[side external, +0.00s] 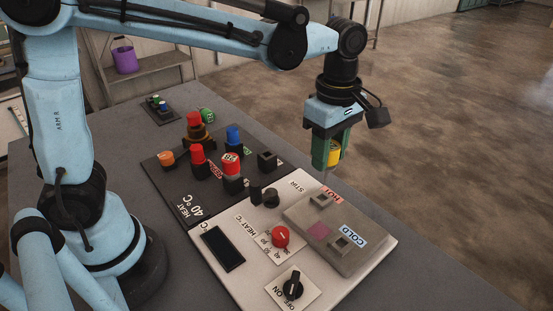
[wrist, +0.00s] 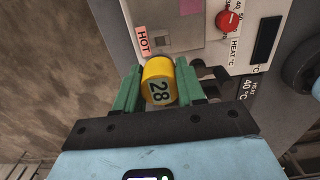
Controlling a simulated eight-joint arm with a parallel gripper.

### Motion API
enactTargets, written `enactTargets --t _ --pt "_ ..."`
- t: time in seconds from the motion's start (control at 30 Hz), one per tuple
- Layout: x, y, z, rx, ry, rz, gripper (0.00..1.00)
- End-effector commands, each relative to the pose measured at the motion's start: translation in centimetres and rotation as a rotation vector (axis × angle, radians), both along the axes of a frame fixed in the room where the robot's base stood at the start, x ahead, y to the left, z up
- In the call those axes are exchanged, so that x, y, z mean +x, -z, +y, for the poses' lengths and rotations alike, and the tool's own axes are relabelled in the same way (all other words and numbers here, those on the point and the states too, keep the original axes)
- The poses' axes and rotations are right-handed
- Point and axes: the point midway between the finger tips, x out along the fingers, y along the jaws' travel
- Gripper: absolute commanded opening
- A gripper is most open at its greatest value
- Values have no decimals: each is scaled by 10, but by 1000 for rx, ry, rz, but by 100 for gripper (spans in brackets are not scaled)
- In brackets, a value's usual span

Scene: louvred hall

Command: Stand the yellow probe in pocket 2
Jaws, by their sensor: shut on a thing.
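My gripper (side external: 329,148) is shut on the yellow probe (side external: 334,153), with its green fingers on either side of the cap. In the wrist view the gripper (wrist: 159,88) holds the yellow probe (wrist: 158,70) with the number 28 facing up. The probe hangs above the far end of the grey block (side external: 305,232), near the red HOT label (side external: 333,192) and its square socket (side external: 321,199). The probe's lower end is hard to make out. A dark rack (side external: 180,200) holds several capped probes, and one black socket (side external: 267,160) there shows no cap. I cannot read which pocket is number 2.
The white panel carries a red knob (side external: 280,236), a black ON switch (side external: 293,286), a dark display (side external: 222,248) and black parts (side external: 263,194) beside the rack. A second socket (side external: 341,246) sits by the COLD label (side external: 355,236).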

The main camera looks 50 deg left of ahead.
Motion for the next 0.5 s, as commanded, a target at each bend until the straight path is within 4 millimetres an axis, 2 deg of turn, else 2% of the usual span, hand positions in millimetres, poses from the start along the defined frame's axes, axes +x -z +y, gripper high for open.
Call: enactTargets --t 0.2,0.5 --pt "0 -17 0 0 0 0 0" --pt "0 -19 0 0 -1 0 0"
